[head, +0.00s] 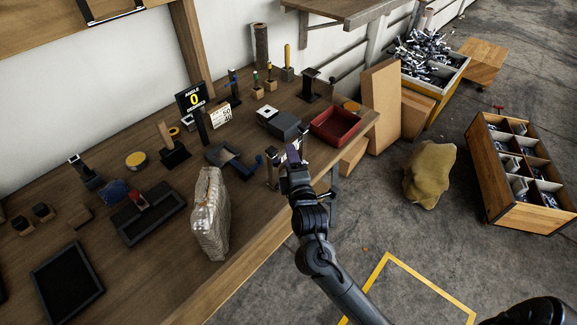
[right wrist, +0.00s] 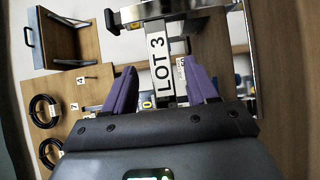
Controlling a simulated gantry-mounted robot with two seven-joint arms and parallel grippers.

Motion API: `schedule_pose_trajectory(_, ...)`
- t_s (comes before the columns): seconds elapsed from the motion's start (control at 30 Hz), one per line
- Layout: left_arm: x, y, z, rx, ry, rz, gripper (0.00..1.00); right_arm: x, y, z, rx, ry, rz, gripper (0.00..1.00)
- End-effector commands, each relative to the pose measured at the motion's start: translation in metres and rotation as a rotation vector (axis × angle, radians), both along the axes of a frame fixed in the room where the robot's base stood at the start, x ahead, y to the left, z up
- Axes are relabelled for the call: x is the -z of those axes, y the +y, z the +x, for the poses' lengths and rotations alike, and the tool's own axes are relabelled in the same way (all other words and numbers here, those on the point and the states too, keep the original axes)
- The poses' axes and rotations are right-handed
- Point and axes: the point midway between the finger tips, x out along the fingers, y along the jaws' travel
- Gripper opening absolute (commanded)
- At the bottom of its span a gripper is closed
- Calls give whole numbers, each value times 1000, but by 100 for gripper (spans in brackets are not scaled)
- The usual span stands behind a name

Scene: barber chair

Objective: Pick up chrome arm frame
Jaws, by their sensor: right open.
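My right gripper (head: 293,154) is at the bench's front edge, near the red tray. In the right wrist view its two purple fingers (right wrist: 160,80) are spread apart. A metal frame (right wrist: 178,10) with a shiny chrome crosspiece and a black end stands just ahead of the fingertips. Its upright part, with a white "LOT 3" label (right wrist: 163,64), shows in the gap between the fingers. I cannot tell whether the fingers touch it. In the head view this frame is mostly hidden by my gripper. My left gripper is not in view.
A red tray (head: 335,126) and a plastic-wrapped block (head: 209,215) stand on the workbench (head: 245,262). A bin of chrome and black parts (head: 425,55), a yellowish sack (head: 430,174) and a divided wooden crate (head: 500,187) are on the right. Floor inside the yellow line is clear.

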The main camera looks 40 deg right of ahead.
Motion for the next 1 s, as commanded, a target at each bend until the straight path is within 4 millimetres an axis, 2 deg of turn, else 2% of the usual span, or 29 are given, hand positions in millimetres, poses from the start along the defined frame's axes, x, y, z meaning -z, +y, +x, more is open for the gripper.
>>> schedule_pose_trajectory(0.03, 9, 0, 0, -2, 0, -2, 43, 4, -4, 7, 1, -2, 0, 57)
schedule_pose_trajectory(0.1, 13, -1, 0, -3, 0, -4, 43, 5, -8, 15, 1, -2, 0, 57)
schedule_pose_trajectory(0.23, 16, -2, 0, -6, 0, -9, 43, 3, -14, 27, 0, -2, -1, 57)
schedule_pose_trajectory(0.57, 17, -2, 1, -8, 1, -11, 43, 2, -17, 32, -1, 0, 0, 57)
schedule_pose_trajectory(0.93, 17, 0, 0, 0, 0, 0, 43, 2, -17, 32, -1, 0, 0, 2)
schedule_pose_trajectory(1.0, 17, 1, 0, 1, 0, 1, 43, 2, -17, 32, -1, 0, 0, 0)
